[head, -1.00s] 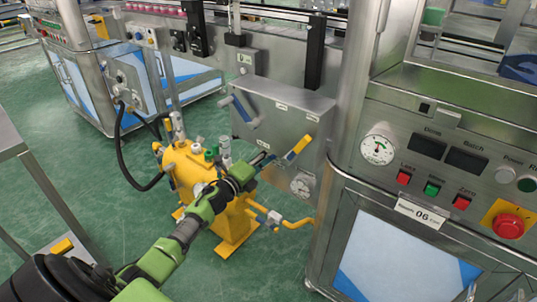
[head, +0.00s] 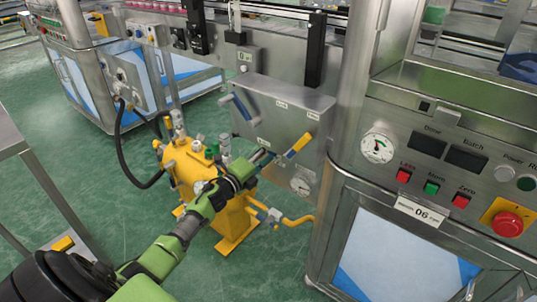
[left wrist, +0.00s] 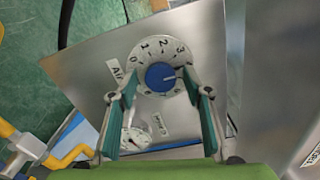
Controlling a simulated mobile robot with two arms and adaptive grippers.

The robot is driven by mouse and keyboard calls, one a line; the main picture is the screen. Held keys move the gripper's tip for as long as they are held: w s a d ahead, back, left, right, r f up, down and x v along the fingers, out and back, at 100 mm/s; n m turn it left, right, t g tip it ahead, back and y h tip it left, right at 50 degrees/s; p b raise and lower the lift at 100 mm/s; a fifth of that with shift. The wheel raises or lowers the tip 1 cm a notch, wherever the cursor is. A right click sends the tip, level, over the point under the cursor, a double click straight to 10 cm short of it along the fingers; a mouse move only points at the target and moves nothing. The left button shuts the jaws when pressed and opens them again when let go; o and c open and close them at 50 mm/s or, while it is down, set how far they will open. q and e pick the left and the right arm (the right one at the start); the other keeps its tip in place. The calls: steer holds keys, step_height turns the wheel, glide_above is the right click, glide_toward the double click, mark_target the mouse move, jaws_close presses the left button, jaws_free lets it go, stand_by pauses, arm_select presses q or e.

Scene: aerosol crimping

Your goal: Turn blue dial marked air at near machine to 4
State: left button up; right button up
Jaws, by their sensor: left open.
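The blue dial (left wrist: 160,76) sits on a white round scale with black numerals on a grey metal panel, in the left wrist view. The numerals 0, 1, 2 and 3 show; the scale's right edge is partly hidden by a finger. A pale mark on the knob points right, past the 3. An "Air" label is beside the scale. My left gripper (left wrist: 155,88) is open, one finger on each side of the dial; contact cannot be told. In the head view my left gripper (head: 263,157) is at the grey box, and I cannot make out the dial there.
A yellow-and-blue lever (head: 299,145) sticks out from the grey box (head: 285,105). A yellow tank (head: 185,165) stands close to my arm. The steel machine (head: 345,110) rises to the right.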

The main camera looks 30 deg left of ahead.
arm_select(q)
steer(key=s, duration=1.2)
steer(key=shift+a, duration=0.45)
